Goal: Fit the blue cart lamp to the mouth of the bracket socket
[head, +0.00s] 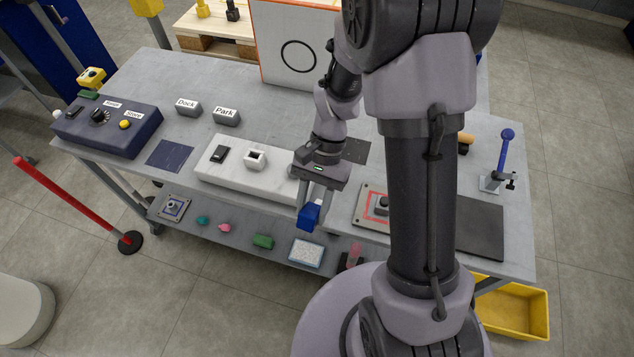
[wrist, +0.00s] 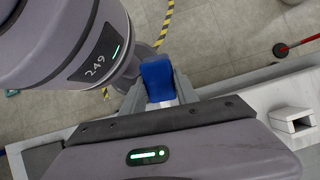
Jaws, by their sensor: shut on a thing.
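The blue cart lamp (head: 310,214) is held between the fingers of my gripper (head: 313,207), over the front edge of the bench. In the wrist view the lamp (wrist: 157,79) sits between the two grey fingers (wrist: 160,95), with a pale part at its near end. The bracket socket (head: 255,158) is a white block with a square opening, standing on a long white base (head: 228,178). It lies to the left of my gripper, apart from the lamp. In the wrist view the socket (wrist: 292,120) is at the right edge.
A navy control box (head: 108,128) stands at the bench's left end. Labelled blocks (head: 227,116) sit behind the white base. A red-outlined plate (head: 373,208) and a blue-handled lever (head: 505,150) are to the right. A lower shelf (head: 235,250) holds several small items.

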